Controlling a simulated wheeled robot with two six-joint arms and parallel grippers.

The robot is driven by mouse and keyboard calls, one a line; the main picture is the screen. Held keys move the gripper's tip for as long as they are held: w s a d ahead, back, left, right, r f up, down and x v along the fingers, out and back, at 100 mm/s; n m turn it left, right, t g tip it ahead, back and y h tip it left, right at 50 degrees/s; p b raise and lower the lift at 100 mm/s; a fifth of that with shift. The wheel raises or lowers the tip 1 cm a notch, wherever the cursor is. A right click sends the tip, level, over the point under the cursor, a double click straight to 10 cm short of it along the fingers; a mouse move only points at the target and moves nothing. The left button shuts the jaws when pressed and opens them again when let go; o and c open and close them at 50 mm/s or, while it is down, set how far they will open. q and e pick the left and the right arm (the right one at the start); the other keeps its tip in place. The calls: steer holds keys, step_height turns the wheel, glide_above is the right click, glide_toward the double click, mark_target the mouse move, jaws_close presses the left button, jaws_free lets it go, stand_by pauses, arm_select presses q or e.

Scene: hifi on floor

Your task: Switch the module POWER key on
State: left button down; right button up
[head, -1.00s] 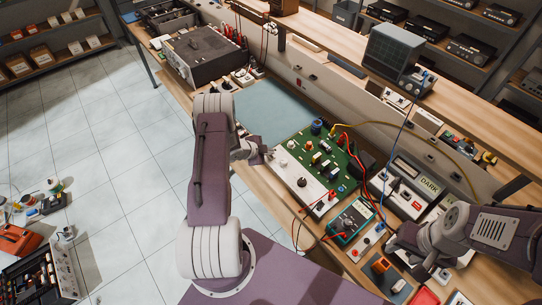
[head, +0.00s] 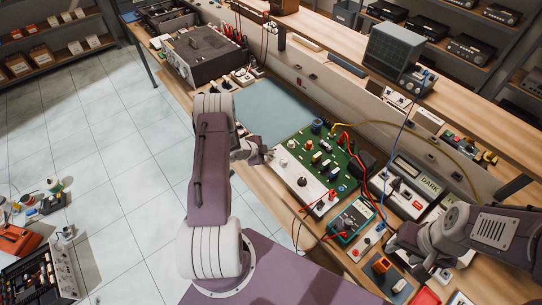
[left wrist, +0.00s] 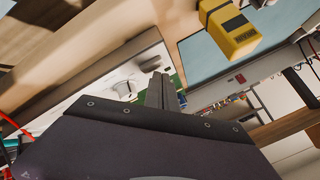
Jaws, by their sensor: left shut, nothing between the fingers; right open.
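A module with a green circuit board (head: 325,152) and a white front panel (head: 316,192) lies on the bench. The panel carries a dark knob (head: 302,182) and small white parts; I cannot read which is the POWER key. My left gripper (head: 268,153) is shut and empty, close to the panel's left end. In the left wrist view its shut fingers (left wrist: 160,91) stand before the white panel (left wrist: 95,83), beside a white knob-like part (left wrist: 125,89); contact cannot be told. My right gripper (head: 395,246) is open over the bench's right side.
A multimeter (head: 351,219) with red and black leads lies right of the panel. A pale blue mat (head: 270,110) lies left of the board. A yellow block (left wrist: 232,29) shows in the left wrist view. A grey box (head: 202,56) stands further back.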

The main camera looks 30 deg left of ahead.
arm_select(q)
steer(key=shift+f, duration=0.3)
steer(key=shift+r, duration=0.5)
steer(key=shift+p, duration=0.3)
step_height(320, 180, up, 6)
steer(key=p, duration=0.4)
